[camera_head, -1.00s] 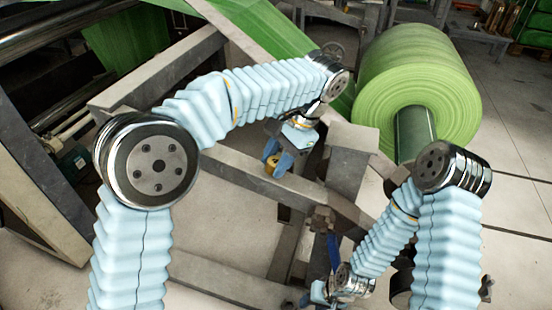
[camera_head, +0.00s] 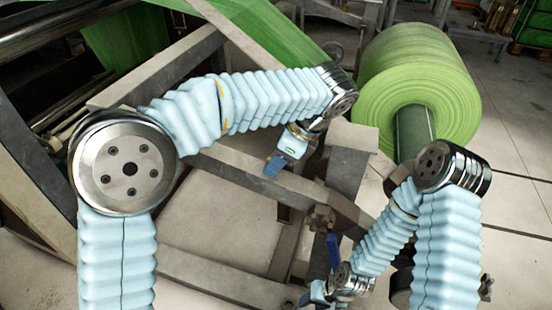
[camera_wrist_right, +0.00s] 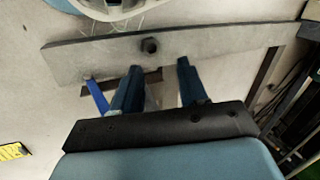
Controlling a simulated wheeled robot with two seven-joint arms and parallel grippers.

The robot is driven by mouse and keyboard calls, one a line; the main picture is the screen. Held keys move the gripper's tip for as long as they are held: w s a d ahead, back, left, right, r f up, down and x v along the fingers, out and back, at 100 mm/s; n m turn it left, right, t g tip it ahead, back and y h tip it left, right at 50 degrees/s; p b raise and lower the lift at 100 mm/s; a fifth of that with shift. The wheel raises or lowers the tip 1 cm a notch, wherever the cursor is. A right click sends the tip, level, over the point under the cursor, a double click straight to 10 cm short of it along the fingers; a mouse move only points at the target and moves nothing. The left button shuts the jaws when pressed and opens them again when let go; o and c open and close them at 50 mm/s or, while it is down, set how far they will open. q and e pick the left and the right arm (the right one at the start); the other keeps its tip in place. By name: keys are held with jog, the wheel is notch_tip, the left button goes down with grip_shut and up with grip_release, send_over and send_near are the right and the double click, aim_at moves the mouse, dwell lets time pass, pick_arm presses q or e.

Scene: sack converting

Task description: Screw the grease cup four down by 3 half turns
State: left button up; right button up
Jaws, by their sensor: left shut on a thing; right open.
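My left gripper (camera_head: 274,166) is at the grey frame beam, pointing down, turned so that one blue finger faces the camera. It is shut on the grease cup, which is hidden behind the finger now. I cannot tell how deep the cup sits. My right gripper (camera_head: 318,293) is low in the head view, away from the left one. In the right wrist view its two dark blue fingers (camera_wrist_right: 158,88) are apart, with nothing between them.
A large green film roll (camera_head: 410,80) stands at the back right. Grey frame beams (camera_head: 230,285) run below my arms. A blue lever (camera_head: 333,252) stands near my right gripper. The right wrist view shows a grey bar (camera_wrist_right: 215,46) with a dark bolt (camera_wrist_right: 149,46).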

pick_arm(q)
jog(key=m+t, duration=0.1)
jog(key=m, duration=0.3)
jog(key=shift+m+h, duration=0.3)
jog(key=shift+m, duration=0.1)
jog(key=m, duration=0.3)
jog(key=shift+m+h, duration=0.3)
jog(key=shift+m, duration=0.1)
jog(key=m+t+h, duration=0.1)
jog(key=m, duration=0.3)
jog(key=shift+s+a, duration=0.1)
jog(key=m+h, duration=0.1)
jog(key=m, duration=0.3)
jog(key=m+h, duration=0.1)
jog(key=m, duration=0.5)
jog(key=shift+a+g, duration=0.1)
jog(key=shift+g, duration=0.3)
jog(key=m, duration=0.4)
jog(key=shift+m+g+h, duration=0.3)
jog(key=shift+g+h, duration=0.1)
jog(key=shift+m, duration=0.7)
jog(key=shift+m, duration=0.3)
